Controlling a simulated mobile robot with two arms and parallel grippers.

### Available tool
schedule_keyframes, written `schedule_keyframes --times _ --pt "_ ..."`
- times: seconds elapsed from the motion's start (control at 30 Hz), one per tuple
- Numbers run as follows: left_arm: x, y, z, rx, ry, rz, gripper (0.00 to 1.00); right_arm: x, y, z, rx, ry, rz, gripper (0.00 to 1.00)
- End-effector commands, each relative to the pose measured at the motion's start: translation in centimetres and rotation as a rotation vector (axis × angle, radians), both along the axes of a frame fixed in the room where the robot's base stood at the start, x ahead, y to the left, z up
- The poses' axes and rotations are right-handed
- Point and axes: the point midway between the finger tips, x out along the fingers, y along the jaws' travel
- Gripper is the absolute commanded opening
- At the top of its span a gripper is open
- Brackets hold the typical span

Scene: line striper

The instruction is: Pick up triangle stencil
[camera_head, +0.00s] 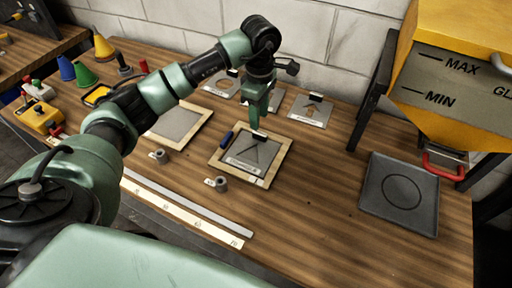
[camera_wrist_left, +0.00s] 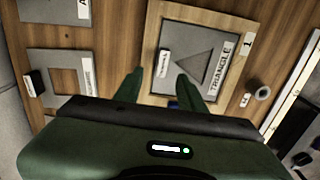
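The triangle stencil (camera_head: 243,158) is a grey plate with a triangle cutout and a TRIANGLE label, lying inside a wooden frame (camera_head: 277,166) marked 1. In the left wrist view the stencil (camera_wrist_left: 188,36) lies beyond the fingertips, with its small handle (camera_wrist_left: 164,62) near its left edge. My left gripper (camera_head: 256,118) points down above the far edge of the frame, close to the stencil's handle. My right gripper is not in view.
Other stencil plates (camera_head: 311,110) with handles lie behind, near the wall. A second framed panel (camera_head: 178,124) is to the left. A dark tray (camera_head: 399,194) and a yellow hopper (camera_head: 455,90) stand at right. A ruler strip (camera_head: 185,212) lies in front.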

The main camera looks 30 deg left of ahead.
Motion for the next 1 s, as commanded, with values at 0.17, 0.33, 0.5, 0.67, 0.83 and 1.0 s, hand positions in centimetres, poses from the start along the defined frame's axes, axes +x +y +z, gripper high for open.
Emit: schedule_keyframes --times 0.17,0.33,0.5,0.67,0.83,1.0 --pt "-0.1 -0.2 -1.7 -0.001 0.005 -0.001 0.40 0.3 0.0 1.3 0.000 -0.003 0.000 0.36" --pt "-0.1 -0.7 -4.4 0.000 0.007 0.000 0.40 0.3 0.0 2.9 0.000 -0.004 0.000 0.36" --pt "0.0 -0.6 -6.1 0.000 0.002 0.000 0.40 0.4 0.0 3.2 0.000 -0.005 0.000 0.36" --pt "0.1 -0.6 -6.4 0.000 -0.001 -0.001 0.40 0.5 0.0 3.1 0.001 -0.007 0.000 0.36" --pt "0.1 -0.6 -6.3 0.000 0.000 -0.001 0.15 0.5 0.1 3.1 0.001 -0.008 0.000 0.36" --pt "0.1 -0.6 -6.3 0.000 0.000 0.000 0.00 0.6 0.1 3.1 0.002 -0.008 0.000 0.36"
